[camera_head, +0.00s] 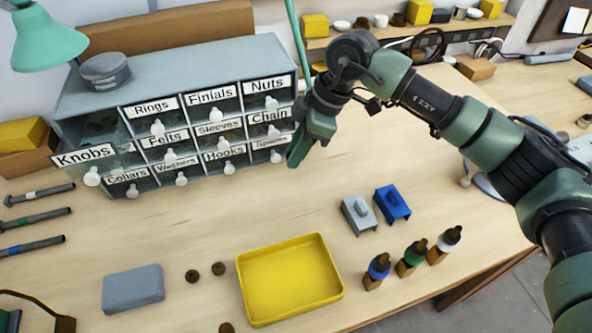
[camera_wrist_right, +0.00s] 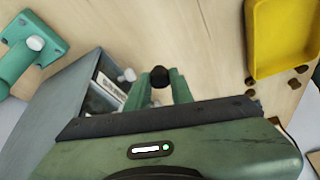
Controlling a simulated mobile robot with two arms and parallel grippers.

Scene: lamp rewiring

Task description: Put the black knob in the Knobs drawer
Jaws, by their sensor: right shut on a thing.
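My right gripper (camera_head: 298,155) is in front of the right end of the drawer cabinet, above the table. In the right wrist view its fingers (camera_wrist_right: 160,84) are shut on the black knob (camera_wrist_right: 159,76), which sits between the fingertips. In the head view the knob cannot be made out. The Knobs drawer (camera_head: 84,156) is at the cabinet's left end. It is pulled out, with its dark inside partly visible, and the gripper is well to its right. My left gripper is not in view.
The grey cabinet (camera_head: 180,75) has several labelled drawers with white pulls. A green lamp (camera_head: 45,45) hangs at upper left. On the table are a yellow tray (camera_head: 290,280), small brown knobs (camera_head: 192,276), a grey block (camera_head: 133,289) and dropper bottles (camera_head: 411,259). The table before the cabinet is clear.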

